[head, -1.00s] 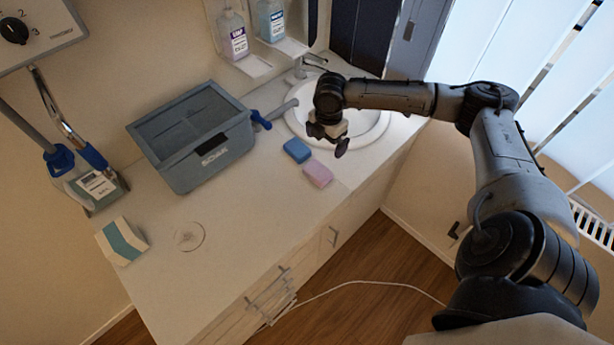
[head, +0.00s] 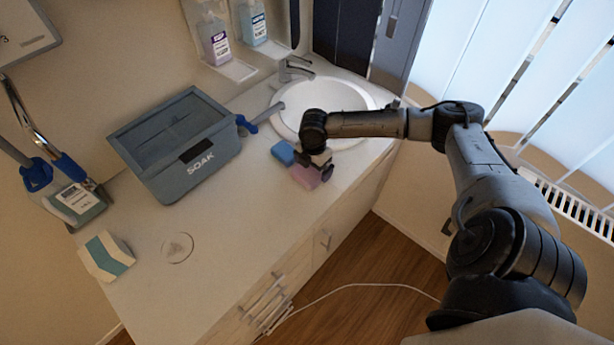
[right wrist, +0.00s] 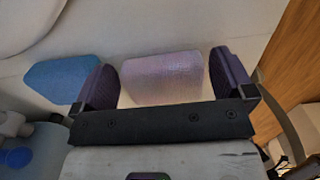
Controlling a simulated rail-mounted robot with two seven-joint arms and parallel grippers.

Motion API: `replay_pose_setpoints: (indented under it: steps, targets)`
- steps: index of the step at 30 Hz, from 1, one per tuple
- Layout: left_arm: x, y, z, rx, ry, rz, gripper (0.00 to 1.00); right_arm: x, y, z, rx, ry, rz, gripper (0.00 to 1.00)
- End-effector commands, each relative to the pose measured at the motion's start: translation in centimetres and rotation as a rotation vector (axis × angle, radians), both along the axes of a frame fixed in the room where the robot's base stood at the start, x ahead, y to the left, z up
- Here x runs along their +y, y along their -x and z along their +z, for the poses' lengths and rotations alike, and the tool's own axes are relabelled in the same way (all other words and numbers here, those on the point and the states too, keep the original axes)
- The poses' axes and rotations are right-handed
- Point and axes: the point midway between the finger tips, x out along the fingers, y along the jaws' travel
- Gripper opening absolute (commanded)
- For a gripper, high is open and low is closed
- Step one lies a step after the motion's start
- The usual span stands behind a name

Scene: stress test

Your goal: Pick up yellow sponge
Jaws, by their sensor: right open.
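No yellow sponge shows in either view. A pink sponge (head: 304,178) lies on the counter in front of the sink, partly hidden by my right gripper. A blue sponge (head: 281,152) lies just left of it. My right gripper (head: 314,168) is over the pink sponge, open. In the right wrist view the pink sponge (right wrist: 163,78) shows between the two spread fingers (right wrist: 168,84), with gaps beside it. The blue sponge (right wrist: 58,78) is outside the left finger there. I cannot tell whether the fingers reach down around the pink sponge. My left gripper is not in view.
A grey SOAK tub (head: 172,178) stands left on the counter (head: 225,225), with a blue-handled tool (head: 248,124) at its right. The white sink (head: 372,98) is behind my right gripper. A white-and-teal box (head: 106,256) is front left. The front counter is mostly clear.

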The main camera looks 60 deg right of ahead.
Motion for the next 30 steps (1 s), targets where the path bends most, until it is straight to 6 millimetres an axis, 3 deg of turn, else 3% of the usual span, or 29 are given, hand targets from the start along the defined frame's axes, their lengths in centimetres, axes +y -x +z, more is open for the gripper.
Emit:
replay_pose_setpoints:
  steps: [3, 10, 20, 30]
  targets:
    - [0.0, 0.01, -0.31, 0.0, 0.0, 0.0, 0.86, 0.05, 0.02, -1.18, 0.0, -0.001, 0.0, 1.0]
    - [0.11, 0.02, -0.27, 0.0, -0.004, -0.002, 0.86, 0.03, 0.0, -1.21, -0.001, 0.0, 0.001, 0.99]
    - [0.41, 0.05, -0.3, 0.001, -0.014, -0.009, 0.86, 0.02, 0.0, -1.17, -0.001, 0.0, 0.001, 0.68]
    - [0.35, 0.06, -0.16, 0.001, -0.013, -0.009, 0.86, -0.01, -0.02, -0.68, -0.001, 0.0, 0.001, 0.68]
